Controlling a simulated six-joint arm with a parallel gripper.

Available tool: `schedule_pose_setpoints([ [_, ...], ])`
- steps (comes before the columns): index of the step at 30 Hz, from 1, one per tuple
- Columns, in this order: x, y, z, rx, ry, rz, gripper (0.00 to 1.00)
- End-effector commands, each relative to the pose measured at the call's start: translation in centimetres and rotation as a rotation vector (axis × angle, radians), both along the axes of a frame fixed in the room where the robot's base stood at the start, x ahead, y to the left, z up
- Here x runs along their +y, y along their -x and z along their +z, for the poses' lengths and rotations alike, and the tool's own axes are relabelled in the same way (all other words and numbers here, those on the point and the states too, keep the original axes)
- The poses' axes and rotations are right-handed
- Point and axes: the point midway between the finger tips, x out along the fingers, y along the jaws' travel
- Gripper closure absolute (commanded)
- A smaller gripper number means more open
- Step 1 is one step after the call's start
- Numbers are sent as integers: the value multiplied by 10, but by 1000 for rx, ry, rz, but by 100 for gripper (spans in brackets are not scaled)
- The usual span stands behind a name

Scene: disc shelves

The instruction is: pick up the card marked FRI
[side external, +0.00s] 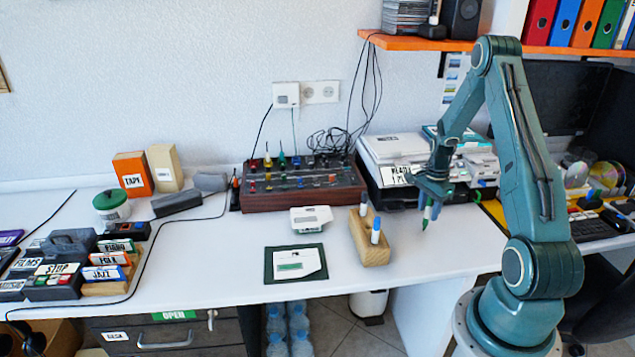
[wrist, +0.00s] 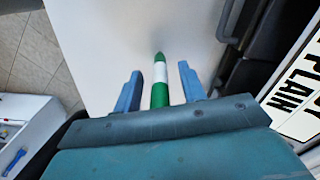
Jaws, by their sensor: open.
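I cannot make out a card marked FRI in either view. My gripper (side external: 431,190) hangs over the right part of the white table, in front of the printer. In the wrist view its two blue fingers (wrist: 160,85) are apart. A green pen-like thing with a white band (wrist: 160,73) lies in line between them, its tip pointing away from my gripper. In the side view the green and white thing (side external: 428,212) shows just under my gripper. The fingers do not appear to press on it; I cannot tell what bears it.
A wooden block with pens (side external: 368,243) and a dark-framed card (side external: 296,263) are at the table's front. Labelled boxes (side external: 70,262) crowd the left. The printer (side external: 400,160) carries a READY label. In the wrist view a PLAIN label (wrist: 292,90) is at the right.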

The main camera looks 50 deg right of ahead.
Motion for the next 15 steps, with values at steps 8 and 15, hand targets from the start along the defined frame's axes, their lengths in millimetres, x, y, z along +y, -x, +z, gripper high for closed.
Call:
schedule_pose_setpoints([
  [8,0,0,0,0,0,0,100],
  [15,0,0,0,0,0,0,100],
])
